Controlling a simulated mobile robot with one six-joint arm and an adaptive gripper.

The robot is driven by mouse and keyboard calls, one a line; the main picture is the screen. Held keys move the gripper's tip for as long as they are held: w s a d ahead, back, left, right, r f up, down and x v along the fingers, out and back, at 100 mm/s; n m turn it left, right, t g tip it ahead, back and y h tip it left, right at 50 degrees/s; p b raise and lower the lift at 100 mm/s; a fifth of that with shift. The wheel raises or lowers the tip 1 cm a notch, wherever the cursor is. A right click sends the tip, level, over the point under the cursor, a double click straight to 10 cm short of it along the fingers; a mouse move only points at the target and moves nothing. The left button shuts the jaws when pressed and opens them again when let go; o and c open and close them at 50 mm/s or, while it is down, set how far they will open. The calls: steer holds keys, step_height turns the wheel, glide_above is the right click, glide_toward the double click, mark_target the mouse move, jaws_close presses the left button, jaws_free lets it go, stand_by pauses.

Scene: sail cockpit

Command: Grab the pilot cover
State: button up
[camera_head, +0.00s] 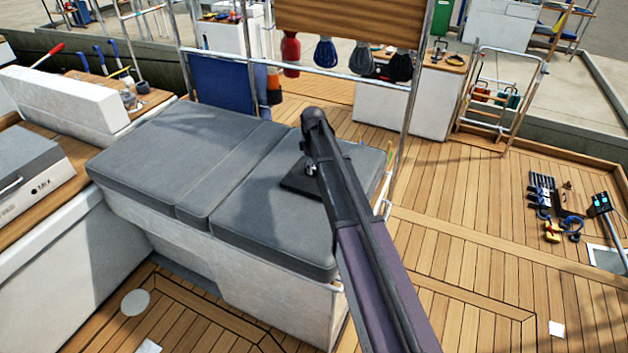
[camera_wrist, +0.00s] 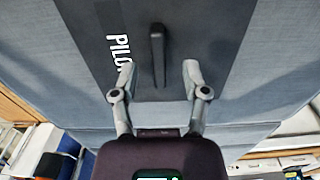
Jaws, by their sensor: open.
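The pilot cover (camera_wrist: 205,25) is a dark flat panel with white letters reading "PILO", the rest hidden by a finger. It has a raised black bar handle (camera_wrist: 157,45). In the head view the cover (camera_head: 300,186) lies on the grey cockpit cushion, partly hidden behind my arm. My gripper (camera_wrist: 159,68) is open over the cover in the wrist view. Its two fingers stand apart on either side of the near end of the handle, with gaps at both sides. How high the fingertips are above the panel I cannot tell.
Grey cushions (camera_head: 150,150) top the white bench around the cover. A metal rail frame (camera_head: 340,75) with hanging coloured items stands just behind the bench. A white ledge with tools (camera_head: 70,100) is at the left. The wooden deck (camera_head: 450,220) at the right is mostly clear.

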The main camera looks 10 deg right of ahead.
mark_target(313, 175)
steer(key=shift+f+b, duration=0.8)
steer(key=shift+f, duration=0.3)
jaws_close()
